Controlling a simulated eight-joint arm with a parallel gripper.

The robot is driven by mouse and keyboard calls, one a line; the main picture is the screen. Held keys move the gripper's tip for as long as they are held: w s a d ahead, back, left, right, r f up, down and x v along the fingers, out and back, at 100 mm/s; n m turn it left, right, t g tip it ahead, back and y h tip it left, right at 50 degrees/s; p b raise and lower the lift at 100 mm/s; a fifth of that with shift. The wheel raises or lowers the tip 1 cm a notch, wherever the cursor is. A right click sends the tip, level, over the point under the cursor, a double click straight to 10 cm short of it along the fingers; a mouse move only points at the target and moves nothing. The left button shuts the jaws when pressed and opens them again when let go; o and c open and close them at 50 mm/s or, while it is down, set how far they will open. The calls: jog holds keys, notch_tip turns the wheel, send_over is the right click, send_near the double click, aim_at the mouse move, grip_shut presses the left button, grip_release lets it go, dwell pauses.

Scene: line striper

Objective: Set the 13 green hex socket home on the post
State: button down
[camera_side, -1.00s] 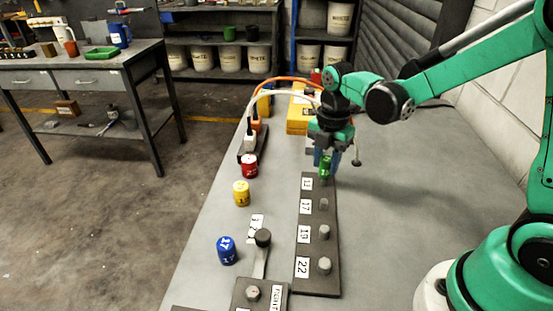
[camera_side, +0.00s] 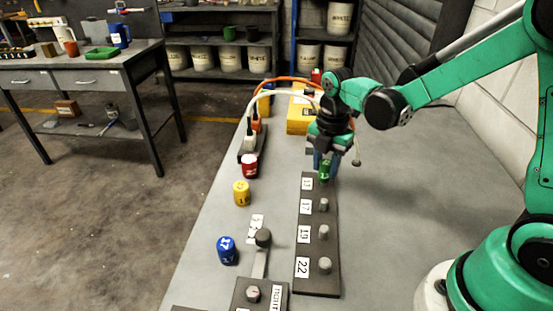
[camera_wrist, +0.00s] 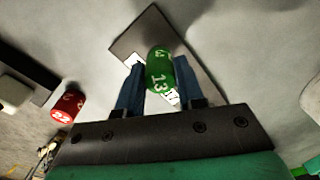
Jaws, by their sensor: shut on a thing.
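The green hex socket (camera_side: 325,172), marked 13, is upright between my gripper's fingers (camera_side: 324,160). In the wrist view the blue fingers are shut on both sides of the green socket (camera_wrist: 159,72). The socket is over the far end of the dark post rail (camera_side: 318,277), beside the 13 label (camera_side: 307,184). The post at that spot is hidden by the socket, so I cannot tell whether the socket is around it or just above it.
The rail's other posts, by labels 17, 19 and 22, are bare. Red (camera_side: 249,166), yellow (camera_side: 241,193) and blue (camera_side: 227,250) sockets stand to the left. A lever fixture (camera_side: 260,292) is at the front. A yellow case (camera_side: 298,118) stands behind.

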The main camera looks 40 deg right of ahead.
jog(key=shift+f, duration=0.85)
jog(key=shift+c, duration=0.8)
grip_release()
jog(key=shift+r, duration=3.55)
jog(key=shift+s+a+r+m, duration=0.15)
jog(key=shift+s+r+m, duration=0.1)
jog(key=shift+m, duration=0.35)
jog(key=s+a+r+m+t, duration=0.1)
jog(key=s+m+t, duration=0.1)
jog(key=m, duration=0.8)
jog(key=s+a+r+m+t, duration=0.1)
jog(key=s+r+m+t, duration=0.1)
jog(key=m+t, duration=0.3)
jog(key=s+m, duration=0.1)
jog(key=m, duration=0.3)
jog(key=shift+s+a+r+m, duration=0.15)
jog(key=shift+s+a+m, duration=0.15)
jog(key=shift+m, duration=0.1)
